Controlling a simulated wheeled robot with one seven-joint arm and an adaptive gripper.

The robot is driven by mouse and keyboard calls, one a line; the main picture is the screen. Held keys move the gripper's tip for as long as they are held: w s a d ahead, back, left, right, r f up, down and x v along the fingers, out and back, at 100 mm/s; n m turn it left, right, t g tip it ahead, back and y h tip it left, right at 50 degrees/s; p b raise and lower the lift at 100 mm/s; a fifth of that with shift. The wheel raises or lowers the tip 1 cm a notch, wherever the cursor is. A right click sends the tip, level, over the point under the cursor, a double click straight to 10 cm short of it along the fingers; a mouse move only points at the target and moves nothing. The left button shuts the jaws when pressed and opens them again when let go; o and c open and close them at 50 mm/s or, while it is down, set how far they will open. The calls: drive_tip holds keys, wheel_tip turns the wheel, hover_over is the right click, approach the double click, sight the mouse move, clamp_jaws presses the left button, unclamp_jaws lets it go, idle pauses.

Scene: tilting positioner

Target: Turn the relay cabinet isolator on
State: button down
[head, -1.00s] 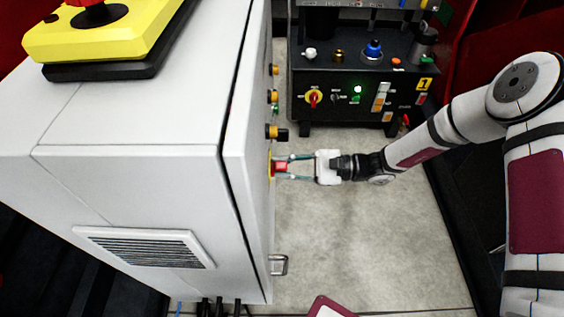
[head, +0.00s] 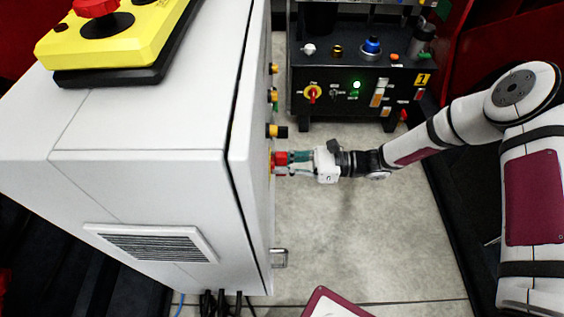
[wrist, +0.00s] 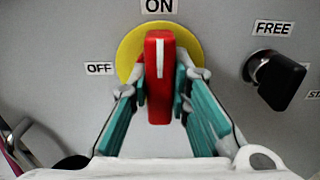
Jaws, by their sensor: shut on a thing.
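The isolator has a red handle (wrist: 159,105) on a yellow disc (wrist: 129,52), on the front of the light grey cabinet (head: 140,190). In the wrist view the handle stands upright and its white line points up at the ON label (wrist: 159,6). The OFF label (wrist: 99,69) is to the left of the disc. My gripper (head: 289,160) is shut on the handle, with one green-padded finger on each side. In the head view the red handle (head: 279,163) shows at the cabinet front, and the disc is mostly hidden.
A black knob (wrist: 279,80) marked FREE sits right of the isolator. Buttons and knobs (head: 277,131) jut from the cabinet front, with a metal handle (head: 279,258) below. A black control unit (head: 355,95) stands at the back. Floor beside my forearm is clear.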

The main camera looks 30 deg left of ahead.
idle(0.3)
drive_tip(key=c, duration=1.5)
unclamp_jaws()
drive_tip(key=v, duration=1.2)
drive_tip(key=shift+d, duration=0.1)
